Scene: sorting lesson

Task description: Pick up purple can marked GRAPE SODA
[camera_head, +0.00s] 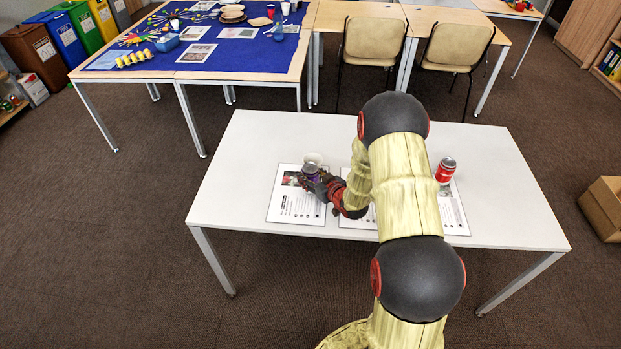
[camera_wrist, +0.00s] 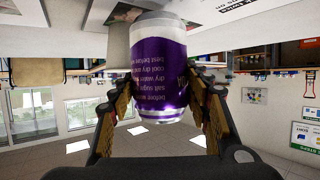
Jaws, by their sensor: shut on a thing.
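The purple can (camera_head: 311,177) stands above the left printed sheet on the white table, partly hidden by my gripper (camera_head: 319,186). In the wrist view, the purple can (camera_wrist: 159,60) fills the gap between the fingers of my gripper (camera_wrist: 158,88), which touch it on both sides. The can has pale bands at its ends and small white print, upside down in this picture. The words GRAPE SODA cannot be read. I cannot tell whether the can's base touches the table.
A whitish cup (camera_head: 313,160) is close behind the can. A red can (camera_head: 445,171) stands at the right on another sheet. The white table (camera_head: 262,140) has free room at its left and back. A cardboard box (camera_head: 603,208) lies on the floor at right.

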